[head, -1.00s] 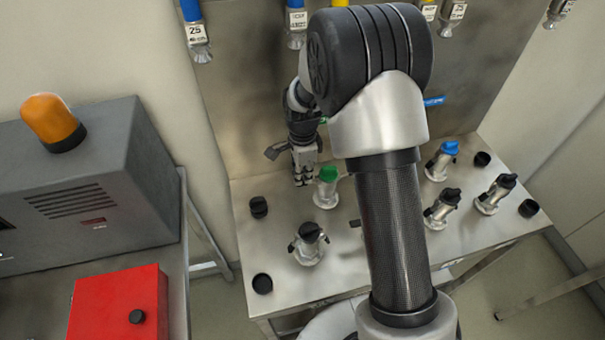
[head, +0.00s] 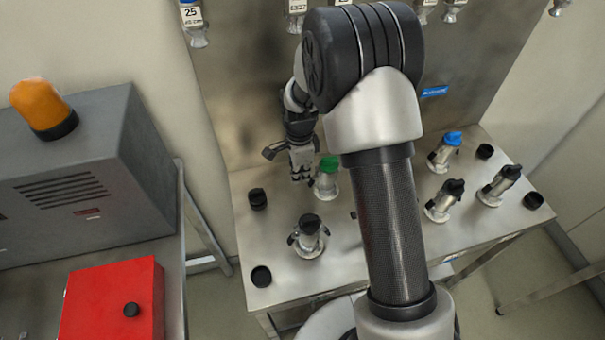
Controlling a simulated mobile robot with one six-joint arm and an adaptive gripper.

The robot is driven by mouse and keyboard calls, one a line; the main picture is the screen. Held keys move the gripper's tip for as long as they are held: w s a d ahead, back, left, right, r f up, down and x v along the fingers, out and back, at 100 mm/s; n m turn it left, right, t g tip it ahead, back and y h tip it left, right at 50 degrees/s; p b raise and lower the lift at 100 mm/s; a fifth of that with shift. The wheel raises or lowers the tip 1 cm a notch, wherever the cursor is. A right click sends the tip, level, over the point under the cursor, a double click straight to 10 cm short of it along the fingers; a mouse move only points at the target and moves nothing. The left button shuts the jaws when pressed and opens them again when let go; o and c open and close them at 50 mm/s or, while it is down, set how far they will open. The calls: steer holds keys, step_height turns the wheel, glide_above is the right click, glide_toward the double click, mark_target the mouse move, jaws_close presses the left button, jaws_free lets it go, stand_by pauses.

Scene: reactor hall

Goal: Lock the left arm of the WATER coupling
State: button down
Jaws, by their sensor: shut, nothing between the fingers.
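No WATER lettering is readable on the bench couplings, so I cannot tell by label which one it is. A silver coupling with a green top (head: 327,180) stands on the steel bench. My gripper (head: 301,178) points down just left of it, with its fingers shut and empty. I cannot tell whether they touch the coupling. The coupling's left arm is not clearly visible; my gripper may hide it. A blue-topped coupling (head: 445,152) stands at the back right. A black-topped coupling (head: 309,237) with dark side arms stands in front of the green one.
Two more black-topped couplings (head: 444,201) (head: 499,186) stand on the right of the bench (head: 290,285). Black caps (head: 257,198) (head: 261,276) lie on the left. My arm hides the bench middle. A grey cabinet with an orange lamp (head: 43,108) and a red box (head: 113,300) stand left.

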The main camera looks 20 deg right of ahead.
steer(key=shift+a+r, duration=0.15)
steer(key=shift+r, duration=0.1)
steer(key=shift+r+p, duration=2.25)
steer(key=shift+r, duration=0.65)
